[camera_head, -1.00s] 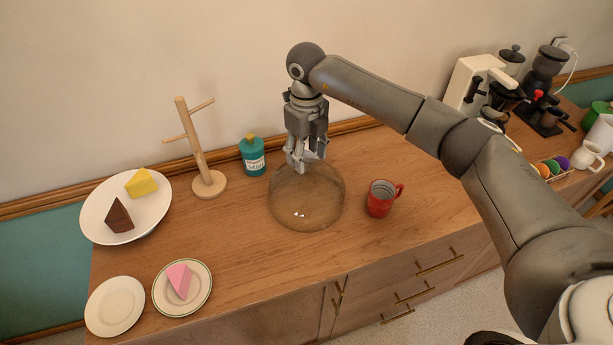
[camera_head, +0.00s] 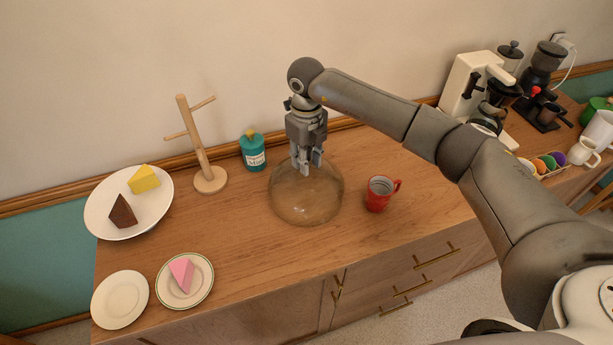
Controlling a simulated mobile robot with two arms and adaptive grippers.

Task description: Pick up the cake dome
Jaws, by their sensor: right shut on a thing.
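The clear cake dome (camera_head: 306,202) stands on the wooden counter in the middle of the head view. It is see-through, and the wood shows through it. My right gripper (camera_head: 307,168) points down at the top of the dome. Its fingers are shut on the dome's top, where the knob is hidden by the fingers. The dome's rim looks to be at the counter; I cannot tell any gap. My left gripper is not in view.
A red mug (camera_head: 378,193) stands close to the right of the dome. A teal bottle (camera_head: 253,151) and a wooden mug tree (camera_head: 203,150) stand to the left. A large plate with cake slices (camera_head: 101,205) is at far left. The counter (camera_head: 245,235) in front is clear.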

